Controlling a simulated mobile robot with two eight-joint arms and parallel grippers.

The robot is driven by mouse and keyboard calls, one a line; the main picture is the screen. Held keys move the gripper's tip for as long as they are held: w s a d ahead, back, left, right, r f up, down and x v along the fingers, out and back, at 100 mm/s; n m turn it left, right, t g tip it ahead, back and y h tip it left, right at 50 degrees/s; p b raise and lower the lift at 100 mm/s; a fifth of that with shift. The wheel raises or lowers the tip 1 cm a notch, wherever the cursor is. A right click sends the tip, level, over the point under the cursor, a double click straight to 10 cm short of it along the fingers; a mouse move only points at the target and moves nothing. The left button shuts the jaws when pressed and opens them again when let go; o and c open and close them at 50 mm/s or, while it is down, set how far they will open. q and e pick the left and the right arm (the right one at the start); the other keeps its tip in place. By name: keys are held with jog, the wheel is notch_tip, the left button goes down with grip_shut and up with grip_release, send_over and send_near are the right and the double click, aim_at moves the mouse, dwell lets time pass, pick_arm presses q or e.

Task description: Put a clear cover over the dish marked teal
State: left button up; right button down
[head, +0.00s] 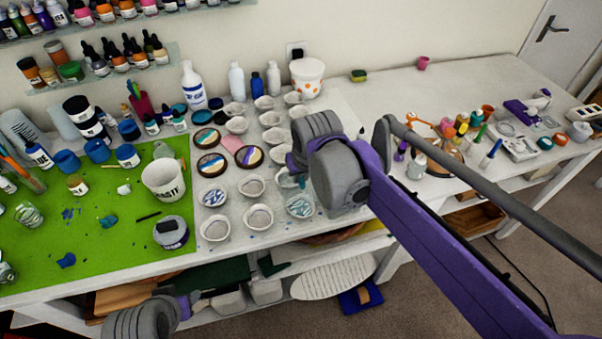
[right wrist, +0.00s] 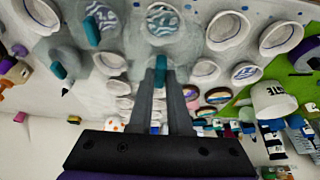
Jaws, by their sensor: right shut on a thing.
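My right gripper (right wrist: 160,80) is shut on the teal knob (right wrist: 160,63) of what looks like a clear cover; its transparent rim is hard to make out. In the right wrist view, a dish with teal-and-white swirls (right wrist: 163,22) lies just beyond the fingertips. In the head view this dish (head: 300,206) sits at the front right of the dish group, below my right wrist, which hides the fingertips. I cannot tell whether the cover touches the dish. More teal knobs (right wrist: 92,31) stand to the left in the wrist view. My left gripper (head: 196,299) is low at the table's front edge; its fingers are unclear.
White empty dishes (head: 259,217) and a blue-swirled dish (head: 212,196) stand close by on the grey mat. Tools and small bottles (head: 416,167) crowd the right side.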

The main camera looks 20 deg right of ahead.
jog(key=shift+s+f+b, duration=0.3)
jog(key=shift+f+b, duration=0.1)
jog(key=shift+f, duration=0.35)
notch_tip(320, 180, down, 2)
jog(key=shift+w+f+b, duration=0.1)
jog(key=shift+f+b, duration=0.05)
jog(key=shift+b, duration=0.55)
pick_arm(q)
jog(key=shift+s+f+b, duration=0.3)
jog(key=shift+s+f, duration=0.05)
jog(key=shift+f, duration=0.55)
jog(key=shift+s+f+b, duration=0.25)
jog(key=shift+s+f, duration=0.1)
jog(key=shift+f, duration=0.5)
jog(key=shift+s+f+b, duration=0.3)
jog(key=shift+s+f, duration=0.05)
jog(key=shift+f, duration=0.55)
pick_arm(e)
jog(key=shift+f, duration=1.6)
jog(key=shift+f, duration=0.15)
jog(key=c, duration=0.8)
grip_release()
pick_arm(q)
jog(key=shift+w+r+p, duration=0.1)
jog(key=shift+r+p, duration=0.3)
jog(key=shift+r, duration=0.05)
pick_arm(e)
jog(key=v, duration=1.1)
